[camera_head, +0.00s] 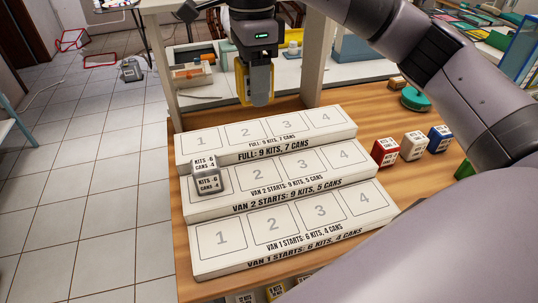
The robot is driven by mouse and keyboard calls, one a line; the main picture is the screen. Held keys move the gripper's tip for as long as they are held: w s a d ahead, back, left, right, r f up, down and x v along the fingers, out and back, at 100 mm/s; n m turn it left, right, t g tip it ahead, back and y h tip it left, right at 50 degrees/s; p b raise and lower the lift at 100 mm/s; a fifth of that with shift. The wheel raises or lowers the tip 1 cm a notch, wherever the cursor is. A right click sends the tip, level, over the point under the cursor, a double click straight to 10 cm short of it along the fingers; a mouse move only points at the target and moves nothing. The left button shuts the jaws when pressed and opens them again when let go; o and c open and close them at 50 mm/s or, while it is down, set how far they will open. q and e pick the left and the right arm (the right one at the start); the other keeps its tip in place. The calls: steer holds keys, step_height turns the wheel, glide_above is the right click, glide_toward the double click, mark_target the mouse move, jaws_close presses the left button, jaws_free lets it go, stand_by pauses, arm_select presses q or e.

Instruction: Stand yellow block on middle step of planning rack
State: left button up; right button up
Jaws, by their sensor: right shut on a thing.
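The white planning rack (260,246) has three steps on a wooden table. Its middle step (275,197) reads "VAN 2 STARTS" and has spaces numbered 1 to 4. A grey-white block (208,185) stands on space 1 of that step; spaces 2, 3 and 4 look bare. My right gripper (256,88) points down above the rack's back edge, apart from the rack. It is shut on the yellow block (242,84), of which only part shows beside the fingers. My left gripper is not in view.
A red block (385,152), a white block (413,146) and a blue block (439,139) stand right of the rack. A green block (465,169) is partly hidden by my arm. A post (314,65) and a counter with tools stand behind the rack.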

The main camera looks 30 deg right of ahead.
steer(key=shift+f, duration=0.3)
glide_above(258, 175)
step_height(258, 175, down, 14)
steer(key=shift+r+b, duration=0.1)
steer(key=shift+b, duration=0.35)
step_height(258, 175, down, 5)
steer(key=shift+f, duration=0.1)
steer(key=shift+f, duration=0.2)
steer(key=o, duration=0.8)
steer(key=shift+r, duration=0.1)
